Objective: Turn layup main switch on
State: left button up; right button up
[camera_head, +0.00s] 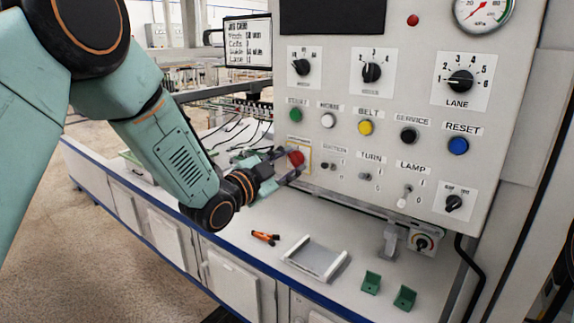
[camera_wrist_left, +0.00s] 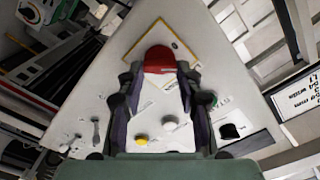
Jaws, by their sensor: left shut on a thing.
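My left gripper (camera_head: 286,166) reaches in from the left to the grey control panel (camera_head: 390,148). In the left wrist view the same red button (camera_wrist_left: 159,58) sits between the two fingertips (camera_wrist_left: 159,74), on a yellow-edged plate. I cannot read which control is labelled as the layup main switch. A black rotary knob (camera_head: 454,203) is at the panel's lower right, and another rotary switch (camera_head: 423,242) is below the panel. My right gripper is not in view.
Small toggle switches (camera_head: 366,176) and a row of coloured buttons (camera_head: 366,127) are beside and above my gripper. On the bench (camera_head: 245,220) lie orange-handled pliers (camera_head: 265,238), a grey tray (camera_head: 333,277) and green brackets (camera_head: 371,283). A text screen (camera_head: 248,42) stands at upper left.

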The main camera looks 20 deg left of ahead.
pick_arm(q)
jog(key=m+b, duration=0.1)
jog(key=m, duration=0.3)
jog(key=shift+f+m, duration=0.1)
jog(key=shift+m, duration=0.2)
jog(key=shift+m+b, duration=1.15)
jog(key=shift+m, duration=1.05)
jog(key=o, duration=1.1)
jog(key=shift+w+f, duration=0.1)
jog(key=shift+o, duration=0.2)
jog(key=v, duration=1.2)
